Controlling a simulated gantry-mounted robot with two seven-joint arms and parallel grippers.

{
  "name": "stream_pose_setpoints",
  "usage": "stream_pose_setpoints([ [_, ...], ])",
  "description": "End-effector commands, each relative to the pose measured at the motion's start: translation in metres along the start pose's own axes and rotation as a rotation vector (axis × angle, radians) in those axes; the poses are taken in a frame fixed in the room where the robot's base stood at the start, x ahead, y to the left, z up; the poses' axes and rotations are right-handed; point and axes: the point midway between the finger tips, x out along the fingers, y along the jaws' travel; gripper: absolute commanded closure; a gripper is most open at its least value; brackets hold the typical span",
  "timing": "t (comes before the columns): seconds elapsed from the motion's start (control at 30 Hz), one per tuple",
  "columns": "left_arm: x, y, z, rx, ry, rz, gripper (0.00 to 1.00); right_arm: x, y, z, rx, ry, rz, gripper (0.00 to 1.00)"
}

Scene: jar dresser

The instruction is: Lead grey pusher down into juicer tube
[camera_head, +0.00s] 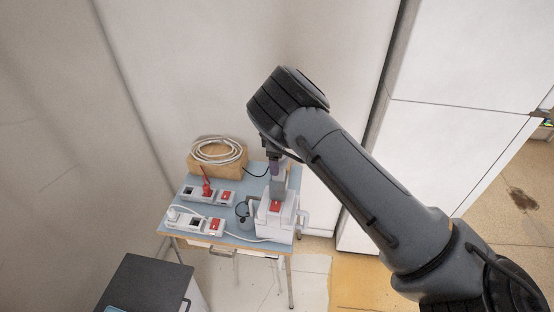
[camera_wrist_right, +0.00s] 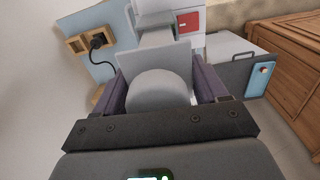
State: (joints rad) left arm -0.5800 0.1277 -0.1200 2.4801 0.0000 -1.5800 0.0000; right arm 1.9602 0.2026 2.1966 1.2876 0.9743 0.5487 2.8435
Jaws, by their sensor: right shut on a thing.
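A white juicer (camera_head: 275,222) with a red switch panel stands at the right front of the small blue table. My right gripper (camera_head: 275,164) points down over it, with its purple-grey fingers on either side of the grey pusher (camera_wrist_right: 160,88). In the right wrist view the gripper (camera_wrist_right: 158,74) is shut on the pusher, which has a rounded end and a flat plate. The white juicer body with its red switch (camera_wrist_right: 189,20) shows beyond it. A grey upright piece (camera_head: 278,185) joins gripper and juicer; I cannot tell how deep the pusher sits in the tube. My left gripper is out of view.
Two socket blocks with red switches (camera_head: 207,195) (camera_head: 196,221) and a coiled white cable on a wooden box (camera_head: 217,158) share the table. A dark-topped cabinet (camera_head: 147,285) stands at the lower left. A white wall rises behind the table.

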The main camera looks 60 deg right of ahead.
Motion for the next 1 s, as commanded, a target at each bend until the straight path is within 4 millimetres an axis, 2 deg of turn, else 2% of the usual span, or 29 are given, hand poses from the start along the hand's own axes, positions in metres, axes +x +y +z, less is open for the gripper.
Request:
stream_pose_setpoints([
  [0.4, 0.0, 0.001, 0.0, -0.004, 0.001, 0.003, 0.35, 0.001, 0.0, 0.0, 0.0, 0.0, 0.0, 0.6],
  [0.43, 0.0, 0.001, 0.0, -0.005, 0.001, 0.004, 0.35, 0.001, 0.0, 0.0, 0.0, 0.0, 0.0, 0.25],
  [0.6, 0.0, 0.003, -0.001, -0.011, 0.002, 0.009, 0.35, 0.001, 0.0, 0.0, 0.0, 0.0, 0.0, 0.0],
  [0.87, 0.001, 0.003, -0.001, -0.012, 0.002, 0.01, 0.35, 0.0, 0.0, 0.0, 0.0, 0.001, 0.0, 0.0],
  [1.0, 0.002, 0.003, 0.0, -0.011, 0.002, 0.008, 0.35, -0.009, 0.0, -0.001, 0.0, 0.003, 0.001, 0.0],
])
